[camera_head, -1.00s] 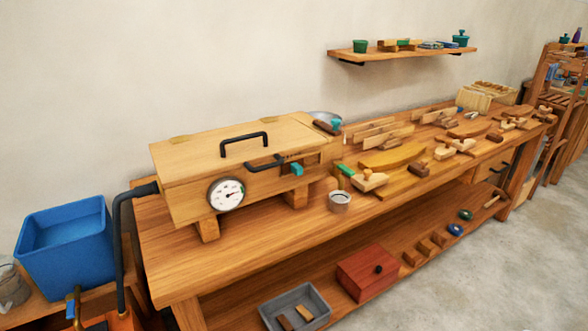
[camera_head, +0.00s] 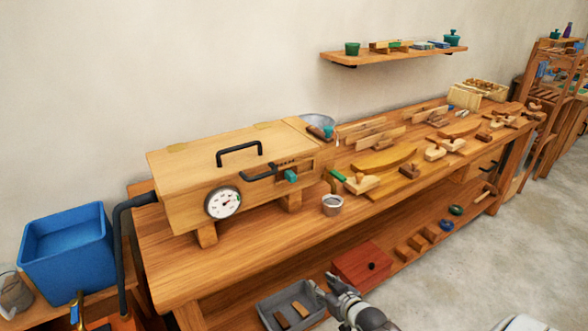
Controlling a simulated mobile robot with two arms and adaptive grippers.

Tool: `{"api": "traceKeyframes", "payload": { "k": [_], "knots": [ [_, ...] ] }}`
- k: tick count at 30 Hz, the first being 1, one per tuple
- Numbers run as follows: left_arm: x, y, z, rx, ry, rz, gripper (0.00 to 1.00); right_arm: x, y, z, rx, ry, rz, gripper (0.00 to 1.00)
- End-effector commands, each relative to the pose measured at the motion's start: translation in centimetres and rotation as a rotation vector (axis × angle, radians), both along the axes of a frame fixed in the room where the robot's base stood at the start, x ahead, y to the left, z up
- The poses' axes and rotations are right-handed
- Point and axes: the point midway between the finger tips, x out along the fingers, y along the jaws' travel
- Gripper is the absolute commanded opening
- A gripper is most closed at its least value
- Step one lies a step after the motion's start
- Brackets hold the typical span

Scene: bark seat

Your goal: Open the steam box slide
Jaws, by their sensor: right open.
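The steam box (camera_head: 190,185) is a pale wooden box standing on short wooden feet on the workbench, left of the picture's middle. Its lid (camera_head: 215,145) is down and bears a black handle (camera_head: 239,150). On its front are a round white gauge (camera_head: 223,203), a black bar handle (camera_head: 259,173) and a teal knob (camera_head: 291,176) by a dark slot, which looks like the slide. My right gripper (camera_head: 322,284) is open and empty at the bottom, well below and apart from the knob, in front of the lower shelf. My left gripper is out of view.
The workbench (camera_head: 215,265) carries a metal cup (camera_head: 332,204), wooden planes and a curved board (camera_head: 385,160). On the lower shelf are a grey tray (camera_head: 263,313) and a red box (camera_head: 350,268). A blue tub (camera_head: 65,250) stands left. Bench top before the steam box is bare.

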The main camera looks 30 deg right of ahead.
Motion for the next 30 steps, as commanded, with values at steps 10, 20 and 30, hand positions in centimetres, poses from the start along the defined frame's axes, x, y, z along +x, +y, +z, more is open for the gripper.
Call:
{"api": "traceKeyframes", "payload": {
  "k": [10,20,30],
  "knots": [
    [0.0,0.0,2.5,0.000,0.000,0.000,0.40,5.7,-0.6,26.8,-0.010,-0.435,0.074,0.41],
    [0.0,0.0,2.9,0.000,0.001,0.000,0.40,7.1,-0.3,30.0,-0.010,-0.488,0.088,0.41],
    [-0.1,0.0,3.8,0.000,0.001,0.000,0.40,12.1,-0.5,30.0,-0.009,-0.487,0.088,0.41]
  ]
}}
